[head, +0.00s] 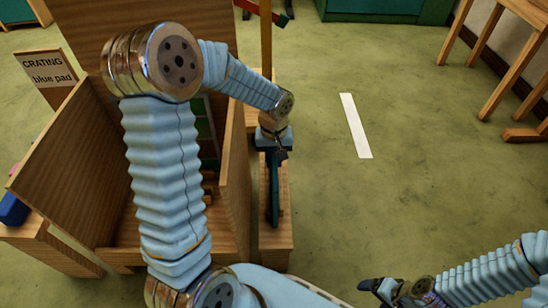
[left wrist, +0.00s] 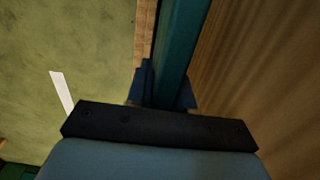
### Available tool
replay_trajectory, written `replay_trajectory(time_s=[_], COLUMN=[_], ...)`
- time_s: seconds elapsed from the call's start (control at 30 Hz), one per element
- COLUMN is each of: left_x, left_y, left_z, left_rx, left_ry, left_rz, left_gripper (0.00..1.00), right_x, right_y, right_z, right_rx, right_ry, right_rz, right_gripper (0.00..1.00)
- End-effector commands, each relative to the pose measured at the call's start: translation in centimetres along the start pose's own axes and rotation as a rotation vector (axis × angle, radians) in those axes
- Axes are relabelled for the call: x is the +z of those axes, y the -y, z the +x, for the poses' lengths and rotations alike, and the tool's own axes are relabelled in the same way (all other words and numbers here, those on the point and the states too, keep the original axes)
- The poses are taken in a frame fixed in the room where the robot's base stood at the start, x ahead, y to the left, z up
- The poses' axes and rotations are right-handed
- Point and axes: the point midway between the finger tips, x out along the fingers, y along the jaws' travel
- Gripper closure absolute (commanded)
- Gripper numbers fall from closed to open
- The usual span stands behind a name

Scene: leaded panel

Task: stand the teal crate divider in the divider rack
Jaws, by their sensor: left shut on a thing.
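The teal crate divider (head: 274,190) shows edge-on in the head view, upright, as a thin dark teal strip. My left gripper (head: 275,152) is shut on its far end, and the left wrist view shows the divider (left wrist: 181,45) running between the two fingers (left wrist: 165,90). The divider is over or within the narrow wooden rack (head: 277,243); I cannot tell whether its lower edge rests in it. My right gripper (head: 380,288) is low at the right, away from the rack, and its finger gap is unclear.
A large open wooden crate (head: 235,190) stands close along the rack's left side, partly hidden by my left arm. A sign reading "CRATING blue pad" (head: 50,77) is at the left. A white floor strip (head: 355,125) lies on clear green floor to the right.

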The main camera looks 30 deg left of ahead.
Motion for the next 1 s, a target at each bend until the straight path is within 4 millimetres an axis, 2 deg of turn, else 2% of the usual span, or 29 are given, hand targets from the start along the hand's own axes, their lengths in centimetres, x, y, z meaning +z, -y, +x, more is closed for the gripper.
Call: replay_trajectory(time_s=[0.27, 0.3, 0.5, 0.8, 0.87, 1.0], left_x=[0.0, 0.0, 0.0, 0.0, 0.0, 0.0], left_y=[0.0, 0.0, 0.0, 0.0, 0.0, 0.0], left_z=[0.6, 0.6, 0.6, 0.5, -0.1, -2.7], left_rx=[0.0, 0.001, 0.0, 0.0, 0.0, 0.002], left_ry=[-0.001, -0.001, 0.0, 0.0, -0.001, -0.003], left_rz=[0.0, 0.0, 0.0, 0.0, 0.0, -0.001], left_gripper=[1.0, 0.77, 0.49, 0.49, 0.49, 0.49], right_x=[0.0, 0.0, 0.0, 0.1, 0.0, 0.0], right_y=[-0.2, -0.2, -0.2, -0.1, 0.0, 0.1], right_z=[0.5, 0.5, 0.4, 0.4, 0.3, -0.3], right_rx=[0.0, 0.0, 0.0, -0.002, -0.002, -0.001], right_ry=[0.0, 0.0, 0.0, 0.002, 0.002, 0.001], right_rz=[0.0, 0.0, 0.0, -0.001, 0.0, 0.0], right_gripper=[0.18, 0.18, 0.18, 0.18, 0.18, 0.18])
